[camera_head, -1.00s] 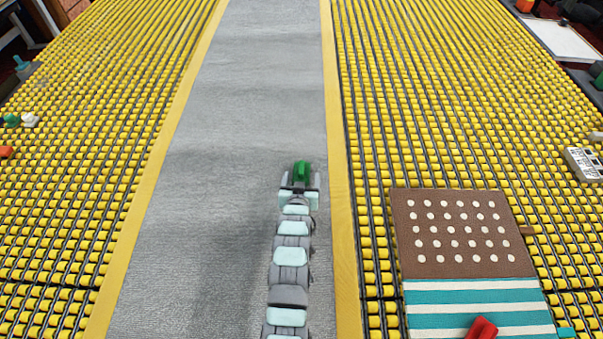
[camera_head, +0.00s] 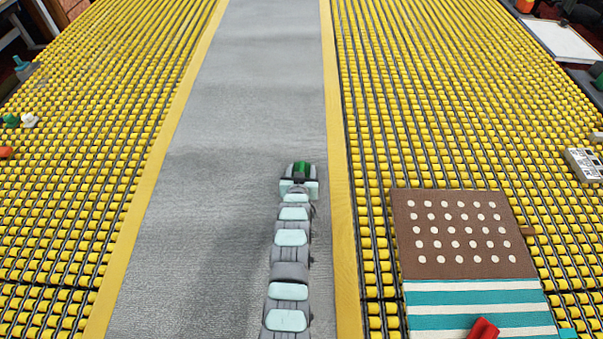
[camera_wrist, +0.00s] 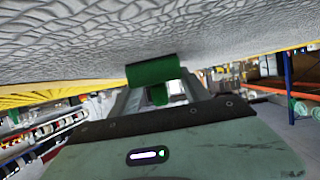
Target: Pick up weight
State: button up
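The weight is a small green piece. In the head view its green top (camera_head: 302,168) shows on the grey rug strip (camera_head: 235,120), close to the strip's right yellow edge. My gripper (camera_head: 300,170) reaches it from the near side, with a finger on each side, and partly hides it. In the wrist view the weight (camera_wrist: 152,72) has a wide green part against the grey surface and a narrower part between my fingers (camera_wrist: 163,92). A bright gap shows between that narrow part and the right finger, so the fingers look open around it.
Yellow roller beds flank the strip. On the right bed lie a brown dotted panel (camera_head: 455,235), a teal-and-white striped piece (camera_head: 470,308) and a red object (camera_head: 484,329). Small items line the left edge and a grey device (camera_head: 583,164) the right. The strip beyond the weight is clear.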

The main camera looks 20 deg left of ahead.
grip_shut()
dwell(0.3)
dwell(0.3)
